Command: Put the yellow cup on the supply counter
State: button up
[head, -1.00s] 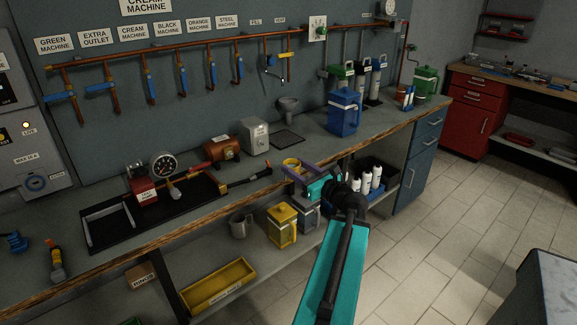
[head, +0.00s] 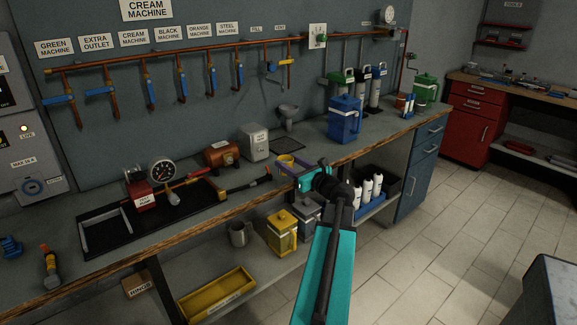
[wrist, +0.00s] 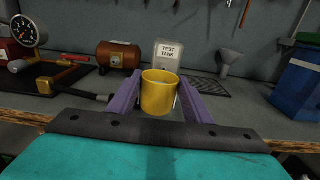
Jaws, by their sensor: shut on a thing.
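The yellow cup (wrist: 159,93) stands upright between the two purple fingers of my gripper (wrist: 161,102) in the wrist view. My gripper is shut on it. In the head view the cup (head: 285,162) shows small at the end of my teal arm, near the counter's front edge. The grey counter (head: 228,196) with a worn wooden edge runs along the wall behind it. I cannot tell whether the cup's base touches the counter top.
A test tank (head: 255,142), a funnel (head: 288,112) over a dark mat and a large blue jug (head: 344,118) stand around that spot. A copper tank (head: 221,153) and gauge (head: 162,171) are to the left. Yellow (head: 282,232) and grey jugs sit on the shelf below.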

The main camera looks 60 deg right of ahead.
aim_at(286, 158)
jog(key=shift+w+d+f, duration=0.2)
jog(key=shift+w+d, duration=1.2)
jog(key=shift+d, duration=0.05)
jog(key=shift+f, duration=0.1)
jog(key=shift+f+p, duration=0.4)
jog(key=shift+f, duration=1.25)
jog(key=shift+f, duration=0.2)
jog(key=o, duration=1.1)
jog(key=shift+r, duration=0.25)
jog(key=b+v, duration=0.1)
jog(key=v, duration=1.1)
jog(key=shift+a, duration=0.1)
